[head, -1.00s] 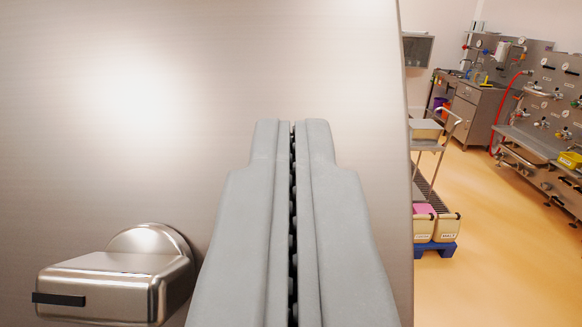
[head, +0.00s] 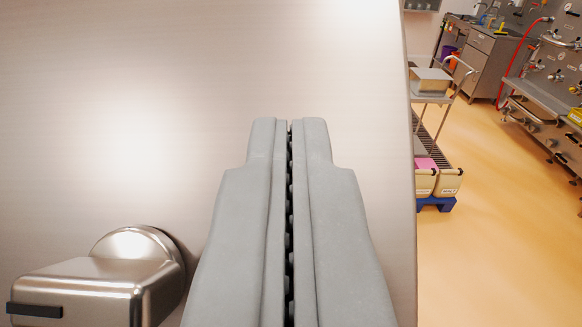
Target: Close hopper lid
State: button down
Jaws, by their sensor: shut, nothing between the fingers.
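A large brushed-metal panel (head: 120,110), which looks like the hopper lid, fills the left and middle of the head view. A metal latch or handle block (head: 90,280) with a round boss and a black strip is fixed to it at the lower left. My gripper (head: 290,122) is shut and empty, its two grey fingers side by side in front of the panel. The fingertips are close to the panel; I cannot tell whether they touch it. The hopper's opening is not in view.
Past the panel's right edge stands a metal cart (head: 432,95) with bins (head: 437,180) on a blue base. A steel bench with valves and a red hose (head: 520,60) lies farther right. The yellow floor (head: 490,240) between is clear.

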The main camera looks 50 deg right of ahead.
jog(key=w+d+f+g+y, duration=0.1)
jog(key=d+f, duration=0.4)
jog(key=f, duration=0.5)
jog(key=w+d+f+g+y, duration=0.2)
jog(key=w+f, duration=0.4)
jog(key=f, duration=0.4)
jog(key=shift+d+y, duration=0.8)
jog(key=shift+d, duration=0.6)
